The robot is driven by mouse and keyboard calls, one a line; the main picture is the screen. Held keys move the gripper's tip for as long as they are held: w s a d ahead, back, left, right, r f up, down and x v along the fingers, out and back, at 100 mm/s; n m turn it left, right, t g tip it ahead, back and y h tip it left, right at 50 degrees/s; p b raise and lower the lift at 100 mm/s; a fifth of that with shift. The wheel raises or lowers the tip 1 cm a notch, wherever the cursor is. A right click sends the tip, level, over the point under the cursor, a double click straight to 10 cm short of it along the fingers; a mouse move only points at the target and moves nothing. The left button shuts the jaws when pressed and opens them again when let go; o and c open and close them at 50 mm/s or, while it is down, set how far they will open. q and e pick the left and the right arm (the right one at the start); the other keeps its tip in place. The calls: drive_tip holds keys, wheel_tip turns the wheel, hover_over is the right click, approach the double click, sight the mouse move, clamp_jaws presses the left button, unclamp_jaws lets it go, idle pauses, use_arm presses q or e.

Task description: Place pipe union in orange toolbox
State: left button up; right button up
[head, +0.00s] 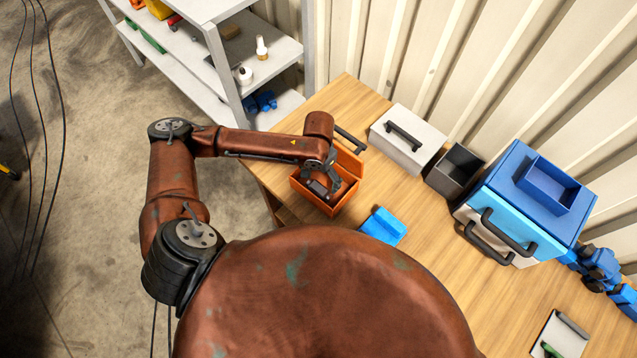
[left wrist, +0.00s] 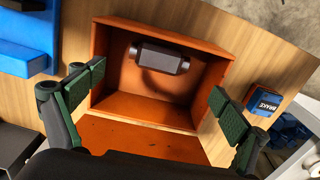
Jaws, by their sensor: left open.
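The orange toolbox (head: 309,197) stands open at the left end of the wooden table, its lid raised. The left wrist view looks down into the toolbox (left wrist: 102,60). The pipe union, a dark grey short cylinder (left wrist: 160,57), is inside, near the upper wall in that view. My left gripper (head: 326,186) is over the toolbox opening in the head view and hides much of its inside. In the left wrist view its two green-padded fingers (left wrist: 158,98) are spread wide, with nothing between them, and the union lies apart from both. My right gripper is not in view.
A blue tray (head: 383,226) lies right of the toolbox. A white case (head: 408,140), a dark open bin (head: 455,172) and a blue-topped case (head: 520,205) stand along the wall. A blue BRAKE box (left wrist: 265,99) is beside the toolbox. Shelves (head: 265,62) stand behind.

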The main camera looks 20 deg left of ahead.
use_arm(q)
drive_tip(key=shift+r, duration=1.1)
